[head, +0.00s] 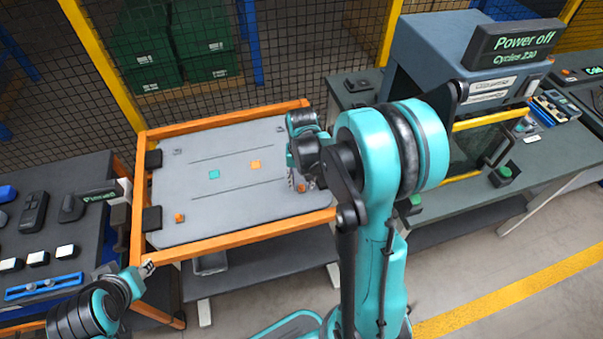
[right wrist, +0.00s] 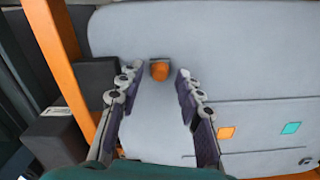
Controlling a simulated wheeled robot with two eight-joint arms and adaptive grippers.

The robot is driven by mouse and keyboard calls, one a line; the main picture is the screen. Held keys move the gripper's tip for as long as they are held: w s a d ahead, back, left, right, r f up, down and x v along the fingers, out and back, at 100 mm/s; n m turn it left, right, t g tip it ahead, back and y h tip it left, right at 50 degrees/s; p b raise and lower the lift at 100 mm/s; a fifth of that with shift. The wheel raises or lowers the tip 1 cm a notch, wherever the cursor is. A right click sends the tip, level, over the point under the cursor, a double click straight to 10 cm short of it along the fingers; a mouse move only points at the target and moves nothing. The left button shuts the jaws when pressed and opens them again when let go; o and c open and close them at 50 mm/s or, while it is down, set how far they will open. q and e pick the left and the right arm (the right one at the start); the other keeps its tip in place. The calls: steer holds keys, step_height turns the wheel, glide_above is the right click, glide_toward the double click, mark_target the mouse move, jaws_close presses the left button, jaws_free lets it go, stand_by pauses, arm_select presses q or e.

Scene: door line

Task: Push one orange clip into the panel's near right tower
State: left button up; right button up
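The grey panel (head: 225,165) lies in an orange frame. My right gripper (head: 298,180) is over its near right part. In the right wrist view my right gripper (right wrist: 155,82) is open, with one finger on each side of an orange clip (right wrist: 159,72) and a gap on both sides. The clip sits at a small dark tower; how deep it is in cannot be told. It also shows in the head view (head: 301,187), partly hidden. Another orange clip (head: 180,217) is at the near left tower. My left gripper (head: 147,268) is low at the left, its fingers too small to read.
A dark bench (head: 60,235) with switches and a blue rail stands at the left. At the right stands a press station with a "Power off" display (head: 515,42). Black blocks (head: 152,219) line the frame's left side. A mesh fence is behind.

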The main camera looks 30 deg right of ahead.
step_height(320, 180, up, 11)
steer(key=shift+r, duration=0.15)
steer(key=shift+s, duration=0.1)
stand_by(0.7)
steer(key=s+a+f+n+t+b, duration=0.4)
steer(key=s+a+t+b, duration=0.3)
steer(key=s+a, duration=0.3)
steer(key=shift+s+a+f+n, duration=0.3)
steer(key=shift+s+f+n, duration=0.15)
steer(key=shift+n, duration=0.45)
